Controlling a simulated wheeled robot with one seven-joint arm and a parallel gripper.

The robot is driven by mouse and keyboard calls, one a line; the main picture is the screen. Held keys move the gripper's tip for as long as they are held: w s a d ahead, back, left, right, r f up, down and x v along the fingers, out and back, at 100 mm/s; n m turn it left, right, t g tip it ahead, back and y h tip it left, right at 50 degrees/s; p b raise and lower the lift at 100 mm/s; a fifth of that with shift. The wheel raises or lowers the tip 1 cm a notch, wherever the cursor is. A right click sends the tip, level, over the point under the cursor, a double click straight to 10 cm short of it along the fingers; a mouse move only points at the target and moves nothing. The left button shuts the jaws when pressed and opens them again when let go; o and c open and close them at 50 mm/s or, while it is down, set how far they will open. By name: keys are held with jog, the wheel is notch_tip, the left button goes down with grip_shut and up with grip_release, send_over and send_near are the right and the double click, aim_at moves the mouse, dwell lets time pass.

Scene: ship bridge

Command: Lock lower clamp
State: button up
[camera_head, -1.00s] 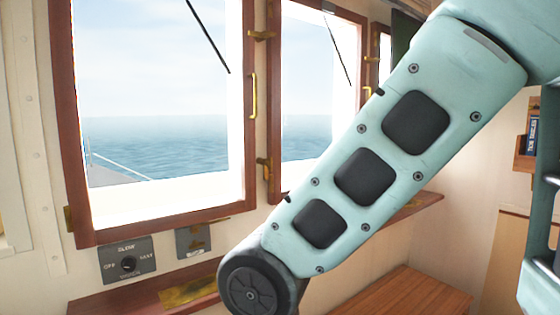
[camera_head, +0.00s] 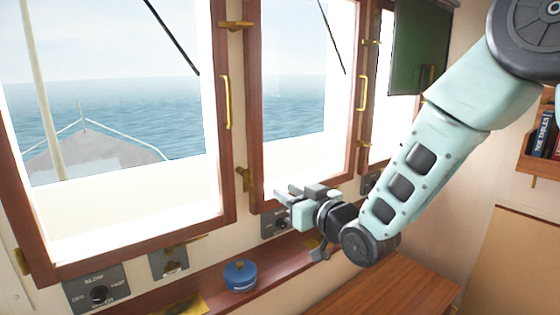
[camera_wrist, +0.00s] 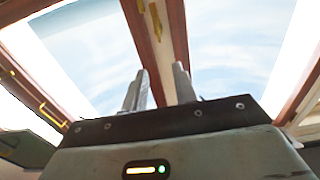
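Between the left and middle windows, a brass clamp-like fitting (camera_head: 243,180) sits low on the wooden frame in the head view. A similar brass fitting (camera_head: 236,25) sits higher on the same post. I cannot tell whether the lower one is locked. My gripper (camera_head: 284,190) is in front of the bottom of the middle window, right of the lower fitting and apart from it. In the wrist view its two fingers (camera_wrist: 159,88) stand apart with nothing between them. That view looks up at a wooden post with a brass piece (camera_wrist: 155,20) beyond the fingers.
A blue round tin (camera_head: 240,275) stands on the wooden sill under the windows. A wiper switch panel (camera_head: 96,290) is on the wall at lower left. Brass handles (camera_head: 227,103) are on the window frames. A wooden cabinet top (camera_head: 385,292) is below my arm.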

aim_at(251, 171)
jog(key=p+x, duration=0.7)
jog(key=x, duration=1)
jog(key=shift+w+a, duration=0.1)
jog(key=shift+w, duration=0.05)
grip_shut()
